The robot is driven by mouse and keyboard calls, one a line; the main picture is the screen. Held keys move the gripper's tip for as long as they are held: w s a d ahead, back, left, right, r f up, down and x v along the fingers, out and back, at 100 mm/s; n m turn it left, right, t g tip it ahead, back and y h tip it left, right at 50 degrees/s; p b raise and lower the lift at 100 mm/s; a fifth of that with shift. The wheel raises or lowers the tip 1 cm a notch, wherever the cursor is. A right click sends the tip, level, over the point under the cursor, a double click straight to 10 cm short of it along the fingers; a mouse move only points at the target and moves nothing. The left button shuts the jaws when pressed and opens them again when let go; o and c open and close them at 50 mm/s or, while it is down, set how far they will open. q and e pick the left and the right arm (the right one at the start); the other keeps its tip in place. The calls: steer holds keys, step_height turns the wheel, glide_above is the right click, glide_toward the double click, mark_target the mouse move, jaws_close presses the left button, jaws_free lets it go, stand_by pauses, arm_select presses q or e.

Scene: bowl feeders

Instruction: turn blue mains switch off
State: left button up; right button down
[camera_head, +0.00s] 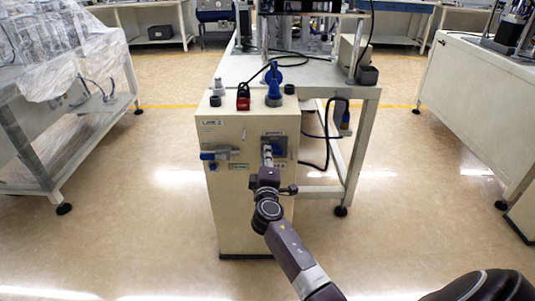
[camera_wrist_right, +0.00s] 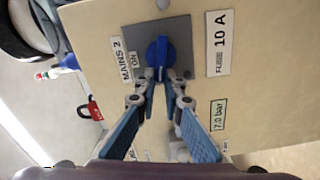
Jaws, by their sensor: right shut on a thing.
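The blue mains switch (camera_wrist_right: 158,52) is a rotary knob on a grey plate (camera_wrist_right: 178,36) labelled "MAINS 2" and "ON". In the head view its plate (camera_head: 280,146) is on the upper right of the beige cabinet's front face, and the knob is mostly hidden behind my gripper. My right gripper (camera_wrist_right: 161,76) has its two fingertips closed on the knob's grip bar; it also shows in the head view (camera_head: 267,152), reaching the plate. In the wrist view the bar runs roughly up and down. My left gripper is not in view.
The beige cabinet (camera_head: 232,210) carries a red padlock (camera_head: 243,97) and a blue valve handle (camera_head: 273,79) on top. A blue lever (camera_head: 214,155) sticks out at its front left. A table (camera_head: 369,94) with hanging cables stands behind. The floor either side is clear.

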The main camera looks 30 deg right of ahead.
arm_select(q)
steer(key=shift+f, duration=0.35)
arm_select(e)
steer(key=shift+f+n, duration=0.35)
steer(key=shift+n, duration=0.85)
steer(key=c, duration=2)
jaws_free()
steer(key=shift+a, duration=0.1)
steer(key=shift+c, duration=0.2)
steer(key=v, duration=1.2)
steer(key=shift+s, duration=0.1)
